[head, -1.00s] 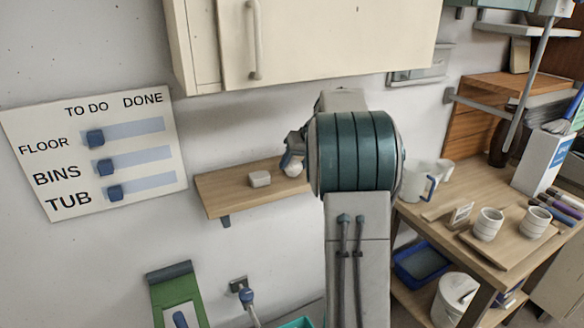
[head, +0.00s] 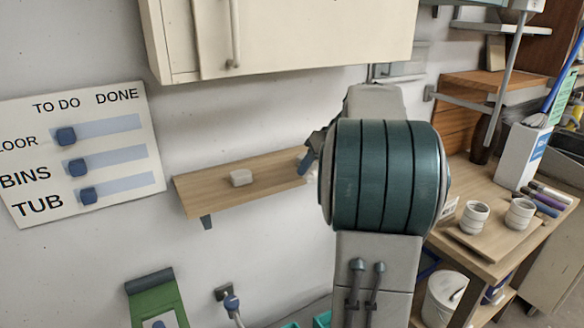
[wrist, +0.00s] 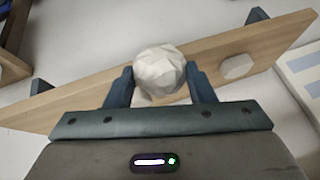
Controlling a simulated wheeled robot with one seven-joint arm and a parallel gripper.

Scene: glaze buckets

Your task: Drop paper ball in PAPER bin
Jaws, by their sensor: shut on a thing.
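The paper ball (wrist: 159,72) is white and faceted. In the wrist view it sits between the two blue fingers of my gripper (wrist: 160,85), which is shut on it. The wooden wall shelf (wrist: 90,95) lies behind the ball; I cannot tell whether they touch. In the head view my arm hides most of the gripper and ball at the right end of the shelf (head: 215,194). Teal bin-like edges (head: 322,320) show at the bottom of the head view; no PAPER label is readable.
A small white block (head: 241,177) rests on the shelf. A cream cabinet (head: 300,35) hangs above. A workbench (head: 490,262) with white cups (head: 474,217) stands at the right, a white bucket (head: 443,298) below. A TO DO board (head: 125,135) hangs at the left.

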